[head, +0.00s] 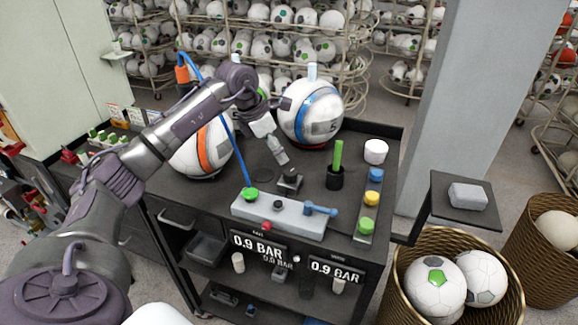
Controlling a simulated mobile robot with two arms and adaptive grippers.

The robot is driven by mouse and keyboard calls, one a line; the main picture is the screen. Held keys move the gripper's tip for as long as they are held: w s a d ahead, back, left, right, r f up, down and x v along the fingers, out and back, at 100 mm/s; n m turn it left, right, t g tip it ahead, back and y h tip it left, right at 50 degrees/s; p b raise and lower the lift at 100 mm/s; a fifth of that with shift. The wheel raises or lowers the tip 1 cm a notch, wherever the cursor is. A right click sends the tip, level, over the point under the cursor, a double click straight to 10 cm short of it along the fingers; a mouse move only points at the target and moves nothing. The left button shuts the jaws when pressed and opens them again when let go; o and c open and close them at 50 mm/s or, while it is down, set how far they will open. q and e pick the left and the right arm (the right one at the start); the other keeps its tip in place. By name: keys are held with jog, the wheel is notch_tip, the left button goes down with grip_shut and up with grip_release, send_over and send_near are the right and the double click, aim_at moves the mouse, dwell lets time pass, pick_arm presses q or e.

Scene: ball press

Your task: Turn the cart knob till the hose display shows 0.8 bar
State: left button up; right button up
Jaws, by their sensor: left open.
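The black cart (385,165) carries a grey control bar (300,222) on its top near the front edge. On the bar are a green knob (250,194), a small dark knob (278,205), a blue lever (320,210) and a red knob (266,226) at its front. I cannot tell which knob is the cart knob. The left display (258,246) and right display (336,271) both read 0.9 BAR; their small labels are unreadable. My left gripper (283,162) is open, pointing down above the cart top behind the bar, apart from the knobs. My right gripper is not in view.
A blue hose (234,140) rises from the green knob. White balls, one orange-striped (208,150) and one blue-striped (312,110), sit at the back. A black cup (335,178) with a green stick and colored buttons (371,198) stand right. Ball baskets (405,285) are beside the cart.

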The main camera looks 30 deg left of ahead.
aim_at(290, 172)
pick_arm(q)
jog(key=p+x, duration=0.2)
jog(key=x, duration=0.5)
jog(key=shift+w+d+f, duration=0.15)
jog(key=shift+w+f, duration=0.3)
jog(key=shift+f, duration=0.4)
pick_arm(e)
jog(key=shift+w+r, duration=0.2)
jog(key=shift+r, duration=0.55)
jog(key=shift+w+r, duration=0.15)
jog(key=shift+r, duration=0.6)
pick_arm(q)
jog(key=c, duration=1.1)
jog(key=shift+c, duration=0.2)
jog(key=shift+d, duration=0.1)
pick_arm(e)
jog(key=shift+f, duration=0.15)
pick_arm(q)
jog(key=n+y, duration=0.1)
jog(key=n, duration=0.1)
jog(key=shift+n+t+b, duration=0.4)
jog(key=shift+d+n+y+b, duration=0.1)
jog(key=shift+n+y+b, duration=0.5)
jog(key=shift+n, duration=0.8)
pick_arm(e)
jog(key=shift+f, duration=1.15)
